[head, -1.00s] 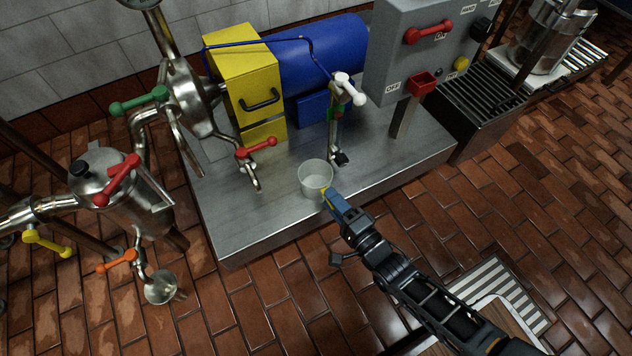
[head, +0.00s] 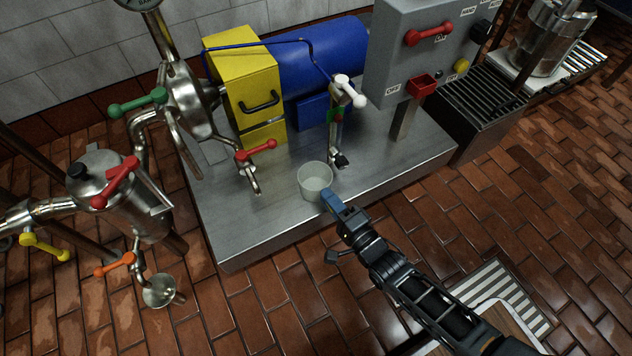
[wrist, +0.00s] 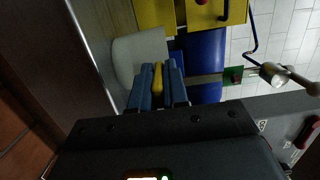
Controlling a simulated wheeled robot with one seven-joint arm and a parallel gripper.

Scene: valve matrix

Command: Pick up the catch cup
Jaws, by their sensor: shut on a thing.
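The catch cup (head: 314,180) is a pale, translucent, open-topped cup at the front edge of the steel plinth, upright in the head view. It also shows in the wrist view (wrist: 136,54), just beyond my fingers. My gripper (head: 328,197) reaches it from the front right. In the wrist view my blue fingers (wrist: 158,80) are closed on a yellow tab that stands out from the cup. The fingertips cover the tab in the head view. I cannot tell whether the cup's base touches the plinth.
The steel plinth (head: 235,225) carries a yellow box (head: 245,85) and a blue motor (head: 325,55). A sampling tap (head: 338,140) with a white handle stands close behind the cup. A red-handled valve (head: 257,150) is to its left.

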